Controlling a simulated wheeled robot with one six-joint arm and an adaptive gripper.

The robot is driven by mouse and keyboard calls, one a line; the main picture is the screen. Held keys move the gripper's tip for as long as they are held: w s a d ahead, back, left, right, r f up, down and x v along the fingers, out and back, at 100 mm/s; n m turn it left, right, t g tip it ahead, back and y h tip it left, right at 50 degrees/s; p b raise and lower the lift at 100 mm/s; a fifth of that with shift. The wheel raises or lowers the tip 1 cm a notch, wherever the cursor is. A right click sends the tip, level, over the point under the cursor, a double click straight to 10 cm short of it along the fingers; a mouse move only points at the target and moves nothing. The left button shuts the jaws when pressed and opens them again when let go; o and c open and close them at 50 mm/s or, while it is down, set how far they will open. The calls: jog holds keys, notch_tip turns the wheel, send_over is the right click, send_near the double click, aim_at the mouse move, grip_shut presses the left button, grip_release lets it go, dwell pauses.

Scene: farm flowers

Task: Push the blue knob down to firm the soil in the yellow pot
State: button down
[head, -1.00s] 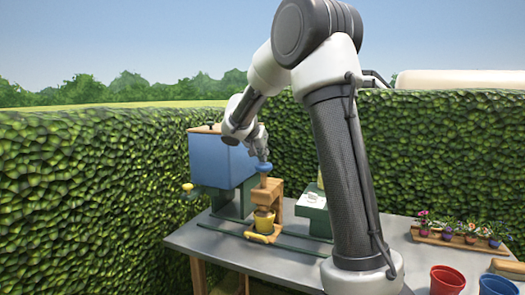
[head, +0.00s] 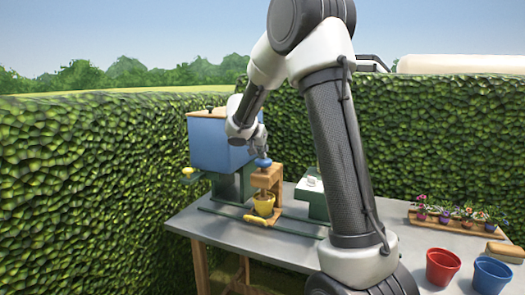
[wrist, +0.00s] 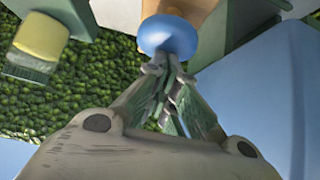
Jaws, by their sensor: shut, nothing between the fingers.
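The blue knob (head: 263,162) sits low, close above the wooden press frame (head: 272,180). The yellow pot (head: 263,207) stands upright under the frame, with something brown at its mouth; the soil surface itself is too small to judge. My gripper (head: 261,153) is shut and empty, its fingertips pointing down at the top of the knob. In the wrist view the knob (wrist: 168,36) is just beyond my closed fingertips (wrist: 165,62), which appear to touch it.
A blue hopper (head: 213,144) with a yellow handle (head: 187,172) stands left of the press. A red pot (head: 442,267), a blue pot (head: 491,275) and a flower tray (head: 440,222) are on the right of the table.

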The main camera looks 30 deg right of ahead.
notch_tip(320, 180, up, 4)
jog(key=shift+f, duration=0.2)
jog(key=v, duration=1)
jog(key=shift+r, duration=0.15)
jog(key=s+f+n+g+y, duration=0.2)
jog(key=s+f+n+g, duration=0.1)
jog(key=s+f+n, duration=0.5)
jog(key=s+a+n+t+y, duration=0.1)
jog(key=s+a+y, duration=0.1)
jog(key=s, duration=1.2)
jog(key=s+a+n+y, duration=0.1)
jog(key=s+a+y, duration=0.2)
jog(key=s, duration=1)
jog(key=shift+s+f+t, duration=0.4)
jog(key=shift+f, duration=0.1)
